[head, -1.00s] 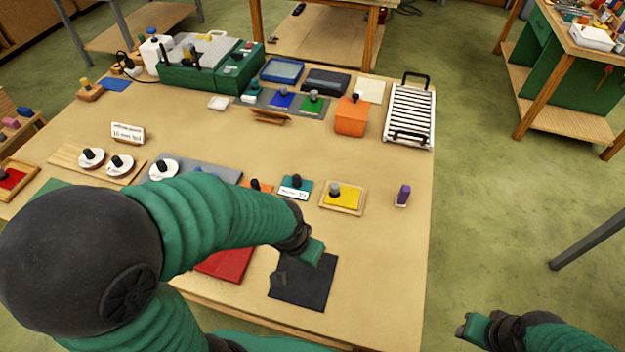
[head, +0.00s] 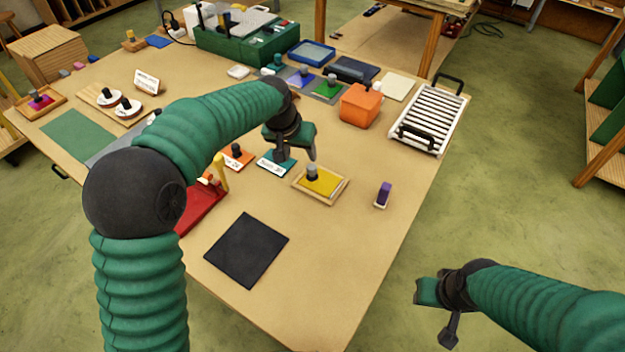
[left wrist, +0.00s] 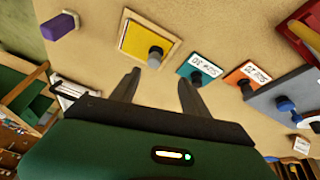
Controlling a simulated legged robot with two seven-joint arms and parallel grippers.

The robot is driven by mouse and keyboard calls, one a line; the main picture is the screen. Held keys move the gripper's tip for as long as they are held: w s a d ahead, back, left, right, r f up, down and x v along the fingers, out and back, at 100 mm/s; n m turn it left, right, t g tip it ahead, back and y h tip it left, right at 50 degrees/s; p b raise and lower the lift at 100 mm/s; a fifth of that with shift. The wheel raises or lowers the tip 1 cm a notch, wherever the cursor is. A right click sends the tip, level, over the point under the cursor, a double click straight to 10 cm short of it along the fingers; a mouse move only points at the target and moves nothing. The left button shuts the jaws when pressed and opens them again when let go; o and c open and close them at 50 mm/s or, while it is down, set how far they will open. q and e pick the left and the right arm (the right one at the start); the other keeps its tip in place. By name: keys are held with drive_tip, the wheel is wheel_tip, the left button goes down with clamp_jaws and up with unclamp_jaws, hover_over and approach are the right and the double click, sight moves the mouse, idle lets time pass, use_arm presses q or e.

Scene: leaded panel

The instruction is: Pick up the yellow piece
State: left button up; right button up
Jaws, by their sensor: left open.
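The yellow piece (head: 323,182) is a flat yellow square with a grey knob (head: 312,170), lying in a shallow wooden tray (head: 335,199) near the middle of the table. In the left wrist view the yellow piece (left wrist: 147,41) is above the fingertips, its knob (left wrist: 155,56) close to the left finger. My left gripper (head: 297,157) is open and empty, just behind and left of the yellow piece in the head view, apart from it. My right gripper (head: 433,316) is off the table at lower right; its jaw state is unclear.
A teal piece (head: 276,163) with a label and an orange piece (head: 237,156) lie left of the tray. A purple block (head: 384,194) stands to its right. An orange box (head: 360,105) and a white rack (head: 430,117) are behind. A black mat (head: 246,249) lies bare in front.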

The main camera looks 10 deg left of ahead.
sight(310, 167)
use_arm(q)
drive_tip(key=w+d+f, duration=0.2)
drive_tip(key=f, duration=0.1)
drive_tip(key=d+f, duration=0.1)
drive_tip(key=f, duration=0.1)
drive_tip(key=shift+w+d+f, duration=0.1)
drive_tip(key=shift+w+d, duration=0.1)
drive_tip(key=shift+w, duration=0.2)
drive_tip(key=shift+d+f, duration=0.15)
drive_tip(key=shift+f, duration=0.1)
drive_tip(key=f, duration=0.1)
drive_tip(key=w+a+f, duration=0.1)
drive_tip(key=f, duration=0.1)
drive_tip(key=a+f, duration=0.1)
drive_tip(key=shift+w+f+p, duration=0.15)
drive_tip(key=shift+f+p, duration=0.15)
drive_tip(key=shift+p, duration=0.05)
drive_tip(key=shift+w+f, duration=0.1)
drive_tip(key=shift+d, duration=0.45)
drive_tip(key=shift+c, duration=0.8)
drive_tip(key=shift+d+r, duration=0.2)
drive_tip(key=shift+d, duration=0.15)
drive_tip(key=c, duration=0.5)
drive_tip(key=shift+a, duration=0.2)
drive_tip(key=c, duration=0.5)
drive_tip(key=shift+a, duration=0.35)
clamp_jaws()
use_arm(e)
drive_tip(key=shift+w+d, duration=0.15)
drive_tip(key=shift+d, duration=0.5)
